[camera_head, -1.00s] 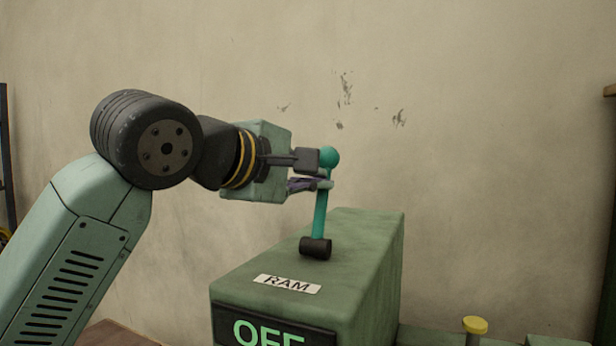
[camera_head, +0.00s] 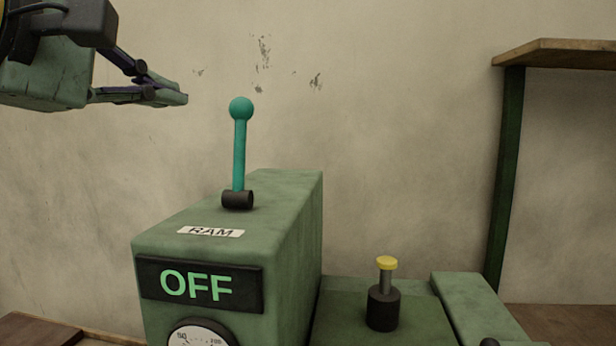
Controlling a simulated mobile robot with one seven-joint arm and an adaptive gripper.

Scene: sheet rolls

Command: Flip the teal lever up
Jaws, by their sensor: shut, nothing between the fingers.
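The teal lever (camera_head: 239,155) stands nearly upright on top of the green machine box (camera_head: 290,230), with its round teal knob at the top and a black pivot at its base. A label reading RAM (camera_head: 211,232) lies in front of it. The display (camera_head: 197,286) on the box front reads OFF in green. My gripper (camera_head: 184,97) is at the upper left, shut and empty, to the left of the knob and apart from it.
A yellow-topped plunger (camera_head: 386,290) stands on the lower green part at the right. A gauge (camera_head: 200,334) shows partly below the display. A wooden shelf (camera_head: 560,52) with a dark green post is at the far right. The wall behind is bare.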

